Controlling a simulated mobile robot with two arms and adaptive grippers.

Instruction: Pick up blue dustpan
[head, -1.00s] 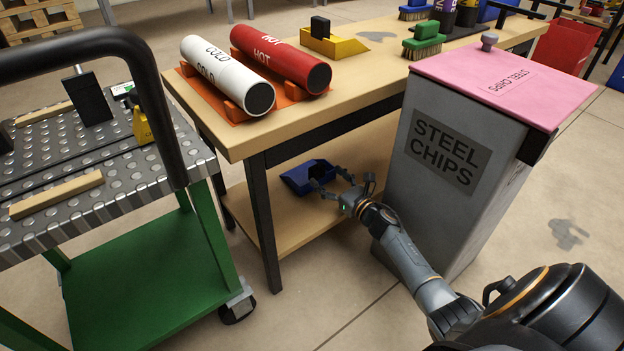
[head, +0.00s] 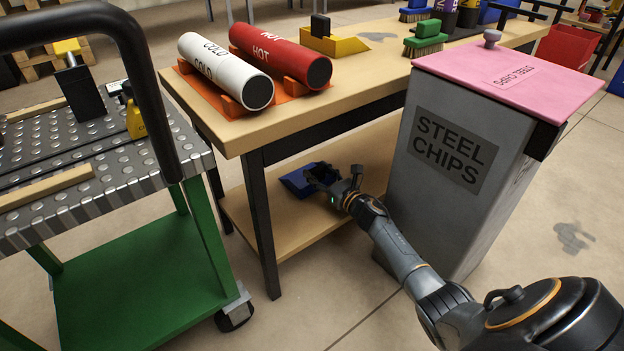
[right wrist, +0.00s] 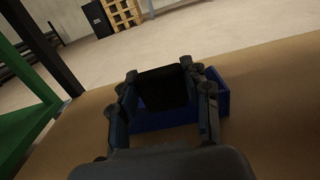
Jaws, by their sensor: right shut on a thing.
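The blue dustpan (head: 297,181) lies on the lower wooden shelf of the workbench, in the shade under the tabletop. My right gripper (head: 325,177) reaches in from the right and is shut on the dustpan's dark handle part. In the right wrist view the gripper (right wrist: 164,95) has a finger on each side of a black upright piece, with the blue pan (right wrist: 165,118) behind and around it. The dustpan appears to rest on the shelf. The fingers partly hide it. My left gripper is not in view.
The workbench top (head: 370,88) overhangs the shelf (head: 285,225), with a black leg (head: 262,225) at the front left. A grey steel chips bin (head: 425,210) stands close right of my arm. A green cart (head: 150,270) stands left. Pipes lie on the tabletop.

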